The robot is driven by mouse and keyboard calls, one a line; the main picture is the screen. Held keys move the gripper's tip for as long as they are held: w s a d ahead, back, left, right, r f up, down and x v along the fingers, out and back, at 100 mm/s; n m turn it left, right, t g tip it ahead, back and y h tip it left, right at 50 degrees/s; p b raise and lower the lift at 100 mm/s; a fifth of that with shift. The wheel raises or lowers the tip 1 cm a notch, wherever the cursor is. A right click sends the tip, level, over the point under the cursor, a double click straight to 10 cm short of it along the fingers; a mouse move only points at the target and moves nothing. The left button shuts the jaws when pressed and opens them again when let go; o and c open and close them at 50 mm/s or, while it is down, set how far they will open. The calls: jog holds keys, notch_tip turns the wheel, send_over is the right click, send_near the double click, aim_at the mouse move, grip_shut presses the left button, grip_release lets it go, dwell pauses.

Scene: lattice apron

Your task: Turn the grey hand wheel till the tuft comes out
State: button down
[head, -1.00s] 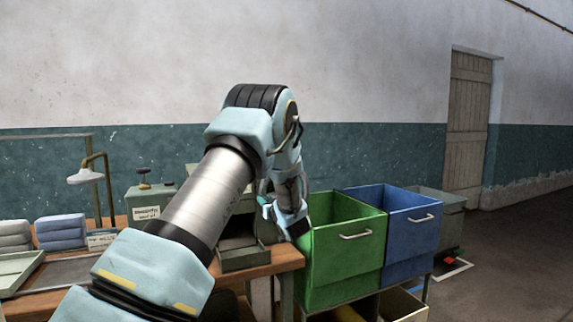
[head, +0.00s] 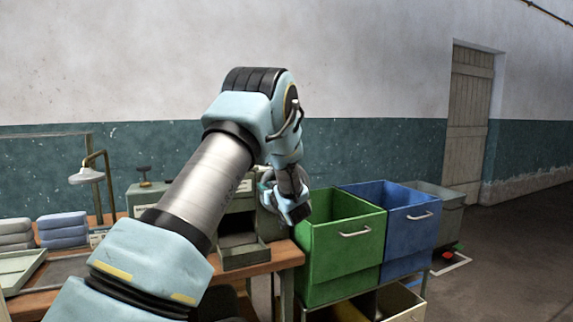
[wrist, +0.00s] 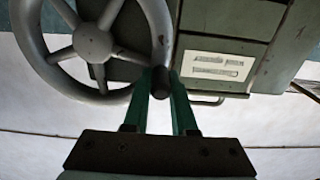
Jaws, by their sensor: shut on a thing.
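The grey hand wheel (wrist: 93,42) fills the upper left of the wrist view, with its spokes, hub and part of the rim showing. A dark handle knob (wrist: 161,88) at the rim's lower right sits between the green fingers of my gripper (wrist: 160,80), which is shut on it. In the head view my gripper (head: 267,188) is at the right end of the grey-green machine (head: 237,205), and the wheel is hidden behind my arm. An open drawer or tray (head: 245,258) is at the machine's front. I see no tuft in either view.
A green bin (head: 341,262) and a blue bin (head: 405,238) stand close to the right of the wooden bench (head: 285,256). Folded grey and blue cloths (head: 62,231) and a lamp (head: 86,176) are at the left. Open floor lies at the far right.

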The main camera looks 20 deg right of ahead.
aim_at(268, 176)
jog(key=d+r, duration=0.1)
jog(key=d+r+p, duration=0.1)
jog(key=shift+r+p, duration=0.3)
jog(key=shift+r, duration=0.05)
jog(key=shift+w+d+r+p, duration=0.1)
jog(key=shift+d+r+p, duration=0.4)
jog(key=shift+d, duration=0.3)
jog(key=shift+w+d+r+p, duration=0.1)
jog(key=shift+d+r+p, duration=0.4)
jog(key=shift+d, duration=0.3)
jog(key=c, duration=1)
grip_release()
jog(key=shift+c, duration=0.2)
jog(key=o, duration=0.3)
jog(key=shift+a+r, duration=0.15)
jog(key=shift+a, duration=0.05)
